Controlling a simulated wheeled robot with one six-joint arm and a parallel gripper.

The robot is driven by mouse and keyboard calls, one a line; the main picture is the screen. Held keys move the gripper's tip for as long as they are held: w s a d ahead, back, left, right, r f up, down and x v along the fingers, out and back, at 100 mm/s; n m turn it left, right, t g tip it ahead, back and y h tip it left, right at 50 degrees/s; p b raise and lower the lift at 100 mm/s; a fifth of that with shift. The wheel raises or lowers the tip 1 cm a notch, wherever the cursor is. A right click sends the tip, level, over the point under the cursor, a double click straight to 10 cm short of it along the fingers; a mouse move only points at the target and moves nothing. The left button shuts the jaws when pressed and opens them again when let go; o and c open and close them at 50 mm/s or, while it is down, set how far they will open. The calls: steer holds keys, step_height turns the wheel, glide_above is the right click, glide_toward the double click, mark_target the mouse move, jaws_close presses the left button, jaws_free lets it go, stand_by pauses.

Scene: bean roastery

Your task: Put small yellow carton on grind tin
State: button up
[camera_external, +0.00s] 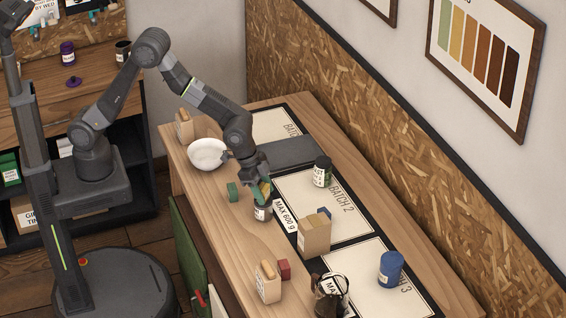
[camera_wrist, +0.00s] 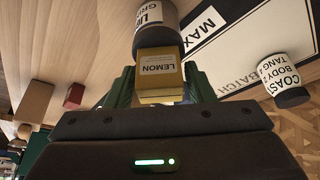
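The small yellow carton (camera_wrist: 160,73), labelled LEMON, sits between the two green fingers of my gripper (camera_wrist: 160,88) in the wrist view. The fingers appear pressed against its sides. The grind tin (camera_wrist: 155,18), dark with a white label, is directly beyond the carton, and the carton overlaps its dark end. In the external view my gripper (camera_external: 262,187) points down over the grind tin (camera_external: 263,211), with the yellow carton (camera_external: 266,187) partly hidden by the fingers. The carton is at the tin's top; I cannot tell whether they touch.
A green block (camera_external: 232,192) and white bowl (camera_external: 207,153) stand close to the left. A dark jar (camera_external: 322,172) stands right, and a cardboard box (camera_external: 314,238) in front right. A red block (camera_external: 283,270), glass jug (camera_external: 331,297) and blue canister (camera_external: 390,268) are nearer the front.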

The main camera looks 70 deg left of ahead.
steer(key=shift+o, duration=0.7)
steer(key=shift+r, duration=0.1)
steer(key=shift+r, duration=0.15)
steer(key=b+v, duration=0.1)
steer(key=v, duration=1.1)
